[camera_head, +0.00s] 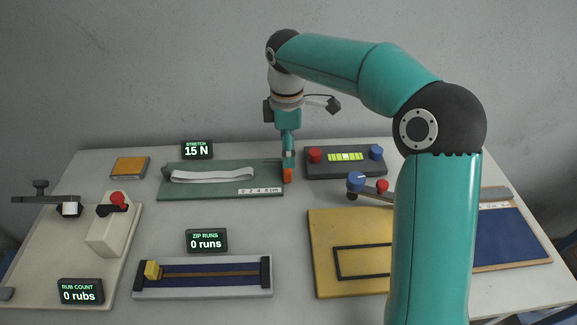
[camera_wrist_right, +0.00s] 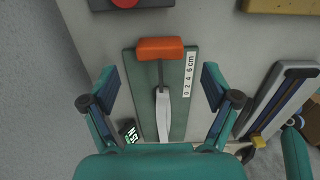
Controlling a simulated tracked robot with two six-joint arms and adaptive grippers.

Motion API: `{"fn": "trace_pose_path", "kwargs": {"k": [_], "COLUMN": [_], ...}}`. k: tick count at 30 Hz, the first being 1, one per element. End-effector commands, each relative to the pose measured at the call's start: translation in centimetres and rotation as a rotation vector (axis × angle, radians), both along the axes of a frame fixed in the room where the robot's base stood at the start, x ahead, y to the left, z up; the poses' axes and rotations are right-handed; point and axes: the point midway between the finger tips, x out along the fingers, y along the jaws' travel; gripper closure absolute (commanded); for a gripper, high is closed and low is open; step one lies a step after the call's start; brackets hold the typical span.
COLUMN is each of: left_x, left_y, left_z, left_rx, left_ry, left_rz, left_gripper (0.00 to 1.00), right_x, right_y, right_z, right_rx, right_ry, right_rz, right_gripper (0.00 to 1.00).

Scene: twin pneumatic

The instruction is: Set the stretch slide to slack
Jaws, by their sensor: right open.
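The stretch slide is a green board (camera_head: 225,188) with a white elastic band (camera_head: 212,176) along it and an orange handle (camera_head: 287,175) at its right end. The stretch display (camera_head: 197,149) reads 15 N. In the right wrist view the orange handle (camera_wrist_right: 160,48) lies across the board, with the white band (camera_wrist_right: 163,115) hooked behind it and a cm scale (camera_wrist_right: 189,75) beside it. My right gripper (camera_wrist_right: 160,85) is open and empty, its fingers apart on either side of the board in the picture. In the head view it hangs over the handle. My left gripper is not in view.
A dark box (camera_head: 345,170) with red and blue knobs stands just right of the handle. A rub rig (camera_head: 60,250) is at left, a yellow board (camera_head: 322,275) at front right.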

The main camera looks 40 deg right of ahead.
Motion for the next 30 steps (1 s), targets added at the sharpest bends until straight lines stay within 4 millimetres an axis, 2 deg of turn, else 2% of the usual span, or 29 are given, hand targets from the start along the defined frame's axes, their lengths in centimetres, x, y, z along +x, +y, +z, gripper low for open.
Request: {"fn": "trace_pose_path", "kwargs": {"k": [3, 9, 15, 22, 23, 30], "left_x": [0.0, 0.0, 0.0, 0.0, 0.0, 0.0], "left_y": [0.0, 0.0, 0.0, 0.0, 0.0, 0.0], "left_z": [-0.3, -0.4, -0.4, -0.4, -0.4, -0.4], "left_rx": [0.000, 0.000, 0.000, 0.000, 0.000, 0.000], "left_ry": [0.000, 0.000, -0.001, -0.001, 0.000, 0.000], "left_rz": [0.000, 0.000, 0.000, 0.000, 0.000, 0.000], "left_gripper": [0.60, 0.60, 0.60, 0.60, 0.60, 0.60], "right_x": [-0.1, 0.0, 0.0, 0.0, 0.0, 0.0], "right_y": [0.0, 0.0, 0.1, 0.1, 0.1, 0.1], "right_z": [-2.5, -5.1, -6.1, -6.1, -6.1, -6.1], "right_rx": [0.000, 0.000, -0.001, -0.001, -0.001, 0.000], "right_ry": [0.004, 0.001, -0.001, -0.001, -0.001, 0.000], "right_rz": [0.001, 0.001, 0.001, 0.001, 0.001, 0.001], "right_gripper": [0.12, 0.12, 0.12, 0.12, 0.14, 0.54]}}
